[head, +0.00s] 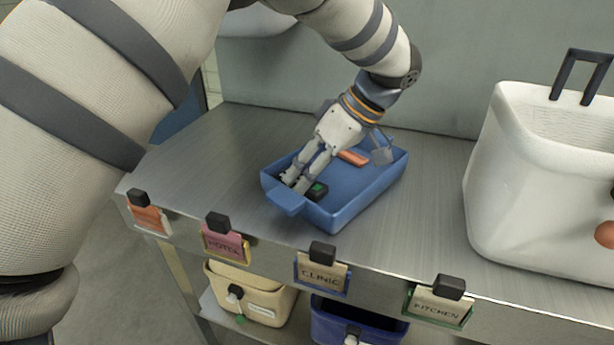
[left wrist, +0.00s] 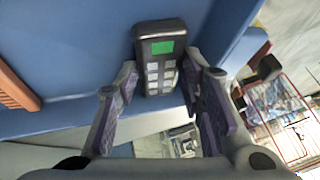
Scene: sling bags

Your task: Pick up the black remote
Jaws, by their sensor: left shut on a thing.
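The black remote (head: 317,190) has a green screen and lies in the blue tray (head: 352,205), near its left end. In the left wrist view the remote (left wrist: 158,48) shows its green screen and pale buttons. My left gripper (head: 293,182) reaches down into the tray at the remote. In the left wrist view its fingers (left wrist: 158,85) stand on either side of the remote's button end, shut on it. The fingers hide part of the remote in the head view. My right gripper is not in view.
An orange-brown block (head: 353,158) also lies in the tray. A large white bag (head: 535,190) stands at the right. Clipped labels, among them clinic (head: 322,272) and kitchen (head: 438,305), line the table's front edge. Bins sit on the shelf below. Bare metal table (head: 225,150) lies left of the tray.

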